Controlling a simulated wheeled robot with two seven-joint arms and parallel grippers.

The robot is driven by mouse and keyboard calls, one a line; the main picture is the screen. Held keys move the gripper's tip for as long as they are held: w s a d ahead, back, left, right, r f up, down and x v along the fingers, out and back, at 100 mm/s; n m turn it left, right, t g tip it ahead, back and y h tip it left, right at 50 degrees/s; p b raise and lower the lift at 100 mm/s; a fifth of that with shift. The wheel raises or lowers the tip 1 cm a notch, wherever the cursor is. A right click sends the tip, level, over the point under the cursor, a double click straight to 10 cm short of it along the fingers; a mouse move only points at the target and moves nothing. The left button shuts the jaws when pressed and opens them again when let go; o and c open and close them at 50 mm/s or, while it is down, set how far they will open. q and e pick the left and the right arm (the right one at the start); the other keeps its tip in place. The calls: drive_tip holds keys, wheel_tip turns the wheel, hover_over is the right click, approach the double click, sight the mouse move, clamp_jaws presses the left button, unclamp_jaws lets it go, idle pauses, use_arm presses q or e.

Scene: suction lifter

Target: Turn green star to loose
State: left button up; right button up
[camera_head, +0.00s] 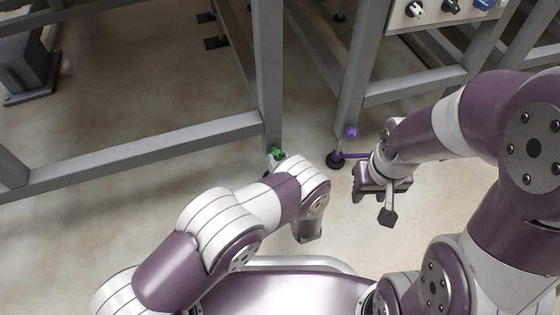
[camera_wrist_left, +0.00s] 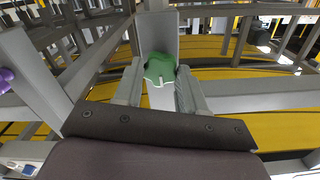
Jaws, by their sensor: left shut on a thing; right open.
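The green star (camera_head: 277,152) is a small green knob at the foot of a grey frame leg in the head view. The left wrist view shows this green star (camera_wrist_left: 160,69) between the two fingers of my left gripper (camera_wrist_left: 158,85), which is shut on it. In the head view my left wrist hides most of that gripper. How far the star is turned cannot be told. My right gripper (camera_head: 382,200) is open and apart from the green star, to its right, over the floor.
A purple knob (camera_head: 351,132) and a dark round foot with a purple bar (camera_head: 350,155) are at the neighbouring leg, close to my right gripper. Grey frame beams (camera_head: 140,145) run along the left. A panel with knobs (camera_head: 450,10) is at the top right. Beige floor (camera_head: 100,225) is clear at left.

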use_arm(q)
drive_tip(key=n+p, duration=0.1)
drive_tip(key=n, duration=0.2)
drive_tip(key=shift+n, duration=0.4)
drive_tip(key=n+p, duration=0.3)
drive_tip(key=n, duration=1.4)
drive_tip(key=shift+a+p, duration=0.1)
drive_tip(key=shift+p, duration=0.25)
drive_tip(key=shift+f+n+p, duration=0.15)
drive_tip(key=shift+n+p, duration=0.45)
drive_tip(key=shift+n, duration=5.1)
